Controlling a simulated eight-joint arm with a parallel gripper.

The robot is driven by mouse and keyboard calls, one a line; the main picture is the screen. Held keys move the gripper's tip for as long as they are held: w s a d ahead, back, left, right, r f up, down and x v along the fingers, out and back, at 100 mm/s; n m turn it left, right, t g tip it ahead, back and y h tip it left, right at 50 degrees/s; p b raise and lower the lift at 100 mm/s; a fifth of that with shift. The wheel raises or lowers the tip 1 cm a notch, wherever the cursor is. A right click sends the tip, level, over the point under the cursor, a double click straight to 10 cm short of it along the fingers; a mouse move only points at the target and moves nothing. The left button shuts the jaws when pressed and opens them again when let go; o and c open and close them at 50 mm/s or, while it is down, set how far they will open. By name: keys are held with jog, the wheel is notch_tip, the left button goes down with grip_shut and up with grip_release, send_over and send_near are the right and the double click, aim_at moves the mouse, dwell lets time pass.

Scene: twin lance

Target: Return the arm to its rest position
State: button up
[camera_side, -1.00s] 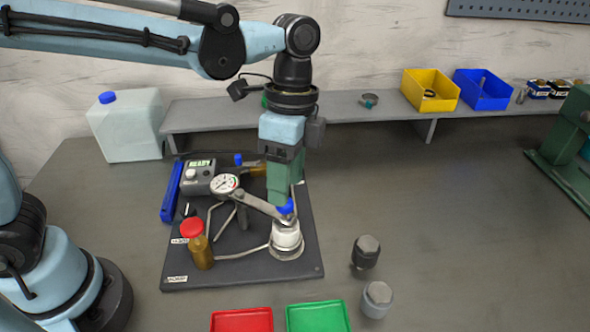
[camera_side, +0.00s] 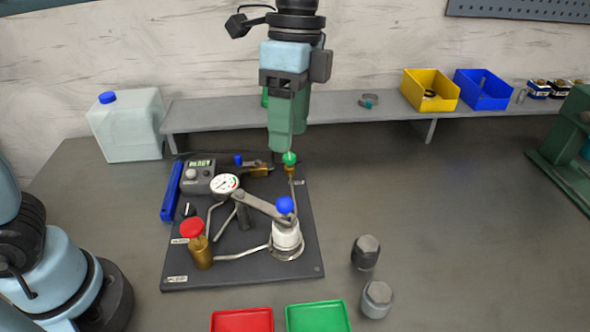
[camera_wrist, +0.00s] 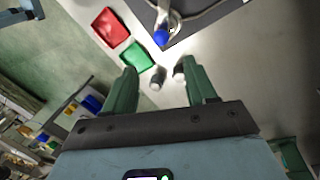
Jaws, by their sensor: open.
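My gripper (camera_side: 285,150) has green jaws pointing down and hangs above the back right part of the black rig board (camera_side: 180,270). In the wrist view my gripper (camera_wrist: 160,85) has its two green fingers spread apart with nothing held between them. The blue ball (camera_side: 285,204) sits on top of the lever over the white cylinder (camera_side: 286,236), below and apart from my gripper. The blue ball (camera_wrist: 161,38) also shows in the wrist view.
A green-topped brass valve (camera_side: 289,159) stands close below the jaws, and a red-capped brass one (camera_side: 192,228) is at front left. A shelf (camera_side: 370,113) runs behind. Two grey cylinders (camera_side: 365,252) and red (camera_side: 242,321) and green (camera_side: 318,317) trays stand in front. The right tabletop is clear.

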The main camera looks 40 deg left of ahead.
jog(key=s+a+f+n+t, duration=0.2)
jog(key=a+f+n+t, duration=0.2)
jog(key=a+n, duration=0.3)
jog(key=s+a+f+n+t, duration=0.2)
jog(key=a+f+n+t, duration=0.3)
jog(key=a+n, duration=0.2)
jog(key=shift+a+y, duration=0.4)
jog(key=shift+a, duration=0.85)
